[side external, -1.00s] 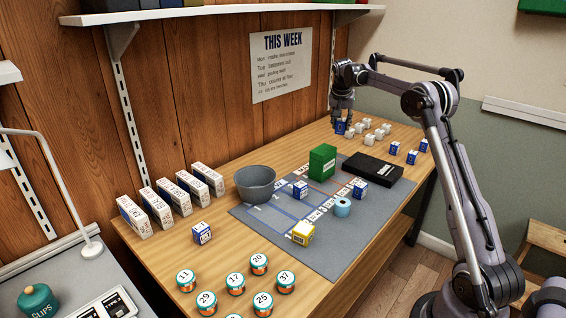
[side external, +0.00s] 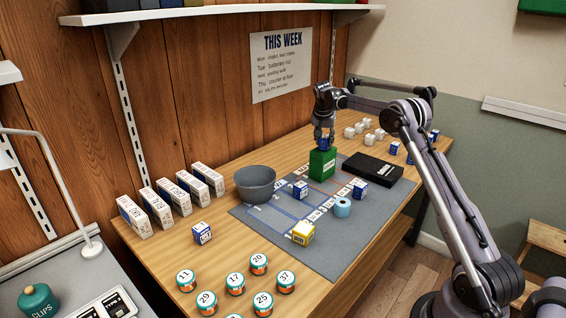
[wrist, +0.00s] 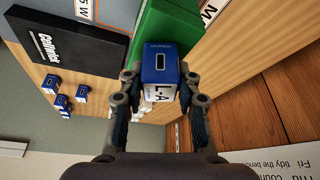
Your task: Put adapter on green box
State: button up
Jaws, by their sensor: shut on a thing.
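The green box (side external: 321,166) stands upright on the grey mat (side external: 285,252), near its far edge. My gripper (side external: 323,139) is over the green box and shut on a blue-and-white adapter (wrist: 160,72). In the wrist view, the adapter's blue face with a dark slot and a white side label show between the fingers, and the green box (wrist: 172,28) lies just behind it. The adapter is at the box's top; I cannot tell if it touches.
A black box (side external: 373,169) lies right of the green box. A grey bowl (side external: 255,183) stands left. Several white cubes (side external: 360,130) are behind.

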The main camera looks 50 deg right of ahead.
jog(key=shift+f, duration=0.15)
jog(key=o, duration=1.1)
jog(key=shift+c, duration=0.2)
jog(key=v, duration=1.2)
jog(key=s+a+r+n+t+y, duration=0.1)
jog(key=s+a+r+n, duration=0.15)
jog(key=a, duration=0.45)
jog(key=s+a+r+n+t, duration=0.1)
jog(key=s+a+n, duration=0.15)
jog(key=a, duration=0.45)
jog(key=s+a+r+n+t+y, duration=0.1)
jog(key=s+a+r+n, duration=0.1)
jog(key=s+a, duration=0.35)
jog(key=s+a+f+n+t+y, duration=0.1)
jog(key=s+a+f+n, duration=0.2)
jog(key=s+a+f, duration=0.2)
jog(key=s+a+f+n+t+y, duration=0.1)
jog(key=s+a+f+n, duration=0.2)
jog(key=s+a, duration=0.8)
notch_tip(320, 180, down, 2)
jog(key=shift+s+a+f+n, duration=0.1)
jog(key=shift+s+a+n, duration=0.15)
jog(key=shift+a+n, duration=0.1)
